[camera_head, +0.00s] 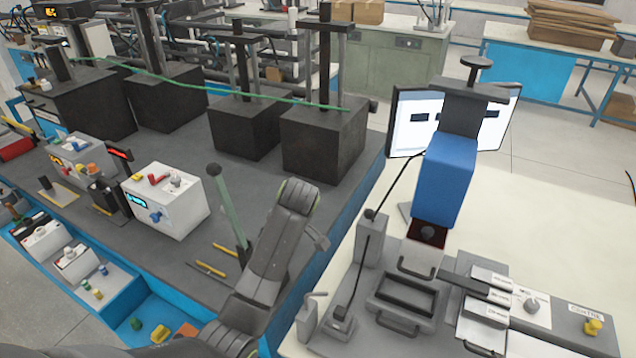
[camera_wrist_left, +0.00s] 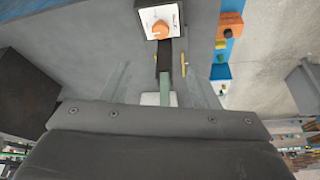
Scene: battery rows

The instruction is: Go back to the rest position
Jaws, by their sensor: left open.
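My left arm (camera_head: 275,250) comes in from the bottom of the head view, over the grey workbench (camera_head: 150,235). My left gripper (camera_wrist_left: 160,75) shows in the left wrist view as faint grey fingers held apart above a broad dark body. It is open, and nothing shows held between the fingers. A green lever with a black knob (camera_head: 228,205) stands just left of the arm in the head view. My right gripper is not in view.
Near the arm are a white control box (camera_head: 165,200) and yellow-handled tools (camera_head: 207,265). Dark block stands (camera_head: 325,140) line the bench's back. A pale table at right holds a blue press (camera_head: 445,185) and black tray (camera_head: 400,300). Blue bins (camera_head: 150,310) edge the bench.

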